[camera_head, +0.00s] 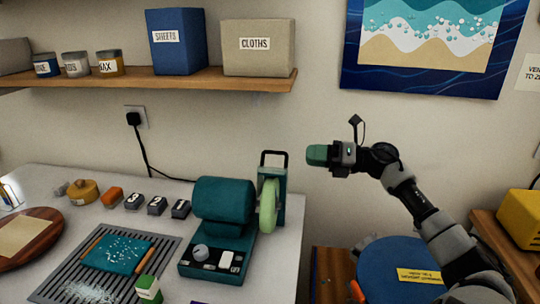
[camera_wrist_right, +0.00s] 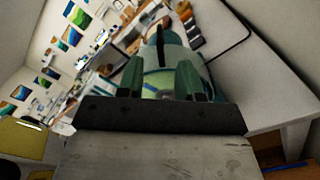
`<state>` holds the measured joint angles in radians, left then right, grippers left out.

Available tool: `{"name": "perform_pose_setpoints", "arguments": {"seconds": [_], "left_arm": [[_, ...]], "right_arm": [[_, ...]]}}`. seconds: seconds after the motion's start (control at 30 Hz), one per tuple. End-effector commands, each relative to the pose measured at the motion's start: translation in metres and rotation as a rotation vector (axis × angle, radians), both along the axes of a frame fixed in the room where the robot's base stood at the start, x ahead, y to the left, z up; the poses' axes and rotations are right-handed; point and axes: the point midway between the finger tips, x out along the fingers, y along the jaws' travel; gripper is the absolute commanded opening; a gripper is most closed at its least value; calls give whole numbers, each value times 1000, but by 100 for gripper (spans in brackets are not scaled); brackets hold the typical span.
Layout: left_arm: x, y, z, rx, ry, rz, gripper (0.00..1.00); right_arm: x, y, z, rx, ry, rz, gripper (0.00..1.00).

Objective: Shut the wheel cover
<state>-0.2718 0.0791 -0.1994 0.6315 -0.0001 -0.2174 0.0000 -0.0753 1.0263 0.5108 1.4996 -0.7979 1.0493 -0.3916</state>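The teal bench machine (camera_head: 222,210) stands on the table, with a pale green wheel (camera_head: 268,205) at its right side. The wheel cover (camera_head: 279,190) looks like a teal upright piece at the wheel, with a black loop handle (camera_head: 273,158) on top. The wheel's face shows uncovered. My right gripper (camera_head: 317,155) is in the air to the right of the handle and about level with it, apart from it. In the right wrist view its two green fingers (camera_wrist_right: 160,82) are spread, with the machine visible beyond them and nothing held. My left gripper is out of view.
A grey slatted tray (camera_head: 60,285) with a teal piece lies left of the machine. Several small dark blocks (camera_head: 157,206) stand behind it. A wooden shelf (camera_head: 180,82) with boxes hangs above. A blue round lid (camera_head: 390,265) is below my right arm.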

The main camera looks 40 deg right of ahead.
Motion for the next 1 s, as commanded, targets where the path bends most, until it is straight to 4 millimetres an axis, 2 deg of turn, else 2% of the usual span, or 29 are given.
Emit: {"name": "perform_pose_setpoints", "arguments": {"seconds": [0.1,0.23,0.33,0.5,0.6,0.93,1.0], "left_arm": [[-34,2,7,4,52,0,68],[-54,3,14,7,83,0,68],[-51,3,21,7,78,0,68],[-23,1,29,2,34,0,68],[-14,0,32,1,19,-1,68],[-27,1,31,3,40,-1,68],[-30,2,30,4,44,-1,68]], "right_arm": [[15,13,5,1,-2,2,36],[35,29,6,3,-3,1,36],[49,40,5,6,-3,1,36],[67,55,3,6,-1,0,36],[73,59,2,4,0,-1,36],[76,62,0,4,0,-1,36],[75,62,0,4,0,-1,27]]}}
